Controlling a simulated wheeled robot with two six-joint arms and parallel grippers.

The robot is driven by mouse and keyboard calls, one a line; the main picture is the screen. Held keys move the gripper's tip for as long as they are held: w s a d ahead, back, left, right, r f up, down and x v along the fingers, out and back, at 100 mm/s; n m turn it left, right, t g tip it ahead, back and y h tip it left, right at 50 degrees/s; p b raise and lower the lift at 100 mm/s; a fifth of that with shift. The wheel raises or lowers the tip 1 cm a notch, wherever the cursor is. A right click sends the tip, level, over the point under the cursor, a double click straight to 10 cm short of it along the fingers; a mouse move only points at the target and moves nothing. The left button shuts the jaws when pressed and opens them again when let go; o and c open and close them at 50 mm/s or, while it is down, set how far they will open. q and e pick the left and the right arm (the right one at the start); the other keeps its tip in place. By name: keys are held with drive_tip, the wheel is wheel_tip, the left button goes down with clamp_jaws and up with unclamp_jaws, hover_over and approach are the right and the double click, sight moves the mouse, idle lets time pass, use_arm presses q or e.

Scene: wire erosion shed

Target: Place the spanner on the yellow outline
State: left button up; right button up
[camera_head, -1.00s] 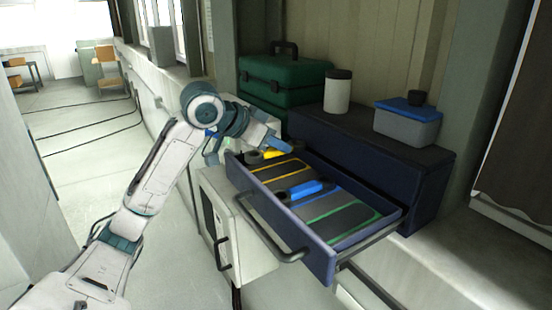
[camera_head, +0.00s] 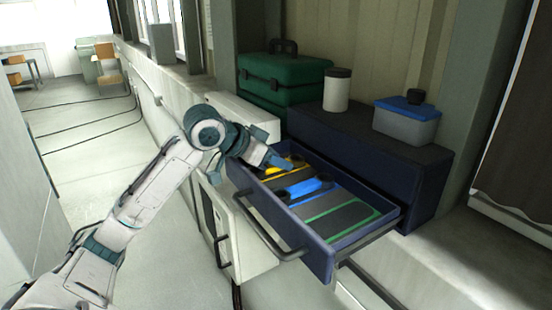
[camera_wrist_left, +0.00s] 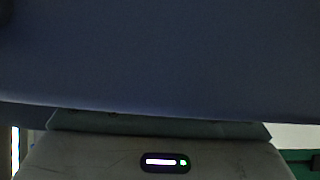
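The spanner with a yellow handle (camera_head: 268,172) lies in the open navy drawer (camera_head: 322,258), along the strip with the yellow outline (camera_head: 288,177). A dark end of it shows past my fingers; how exactly it sits on the outline is partly hidden. My left gripper (camera_head: 281,163) reaches down into the drawer's far left part, right at the spanner. Its fingers are too small and covered to tell if they grip it. In the left wrist view a dark blue surface (camera_wrist_left: 160,55) fills most of the picture and no fingers show. My right gripper is not in view.
A blue-handled tool (camera_head: 303,188) lies on the blue-outlined strip; the green-outlined strip (camera_head: 340,222) is empty. The drawer's cabinet (camera_head: 400,170) carries a white jar (camera_head: 337,90) and a blue-lidded box (camera_head: 407,122). A green toolbox (camera_head: 280,80) stands behind.

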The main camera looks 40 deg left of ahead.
use_arm(q)
drive_tip(key=shift+r, duration=0.2)
drive_tip(key=shift+s+a+r+b, duration=0.35)
drive_tip(key=shift+s+b, duration=0.15)
drive_tip(key=shift+s, duration=0.1)
drive_tip(key=b+v, duration=0.5)
drive_tip(key=v, duration=0.4)
drive_tip(key=shift+s+b, duration=0.2)
drive_tip(key=shift+b, duration=0.15)
drive_tip(key=shift+s+a+r, duration=0.2)
drive_tip(key=shift+s+r, duration=0.15)
drive_tip(key=shift+r, duration=0.1)
drive_tip(key=shift+f, duration=0.15)
